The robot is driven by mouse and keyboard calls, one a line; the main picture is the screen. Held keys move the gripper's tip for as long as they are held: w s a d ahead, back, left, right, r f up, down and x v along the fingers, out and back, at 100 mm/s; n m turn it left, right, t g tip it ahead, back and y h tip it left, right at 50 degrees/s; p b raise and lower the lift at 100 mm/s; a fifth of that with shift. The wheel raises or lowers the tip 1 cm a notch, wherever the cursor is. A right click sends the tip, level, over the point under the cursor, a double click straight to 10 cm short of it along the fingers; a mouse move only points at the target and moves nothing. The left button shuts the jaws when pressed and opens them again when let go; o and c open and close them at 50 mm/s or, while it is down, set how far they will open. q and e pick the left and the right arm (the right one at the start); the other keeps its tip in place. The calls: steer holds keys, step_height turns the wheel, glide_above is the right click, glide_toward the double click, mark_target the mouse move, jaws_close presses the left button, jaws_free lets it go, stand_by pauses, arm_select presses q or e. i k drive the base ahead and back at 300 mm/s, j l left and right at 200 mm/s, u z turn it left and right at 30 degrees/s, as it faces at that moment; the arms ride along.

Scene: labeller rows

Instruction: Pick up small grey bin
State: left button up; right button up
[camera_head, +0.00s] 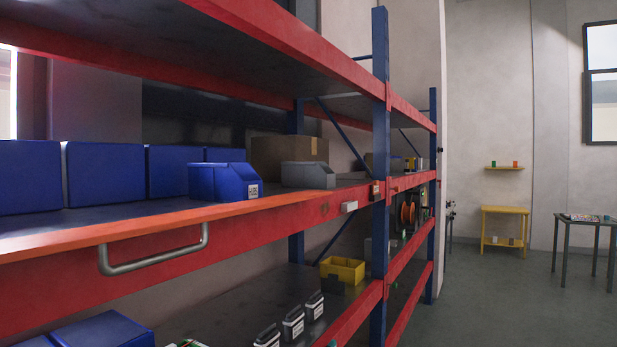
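A small grey bin (308,175) sits on the middle shelf (120,217) of a red and blue rack. It stands close to the shelf's front edge, just right of a small blue bin (222,182) with a white label. A brown cardboard box (288,153) is behind the grey bin. Neither of my grippers shows in the head view.
Large blue bins (103,172) line the shelf's left part. A metal handle (154,255) juts from the red front beam. A blue upright post (380,150) stands right of the grey bin. A yellow bin (342,269) is on the lower shelf. Open floor (480,300) lies to the right.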

mark_target(307, 175)
steer(key=i+l+z, duration=0.2)
steer(key=z, duration=0.95)
steer(key=i, duration=2.45)
steer(key=i+l+u, duration=0.15)
steer(key=i+u, duration=0.3)
steer(key=i+l+u, duration=0.3)
steer(key=i+u, duration=0.15)
steer(key=i, duration=0.15)
steer(key=i+l+u, duration=0.45)
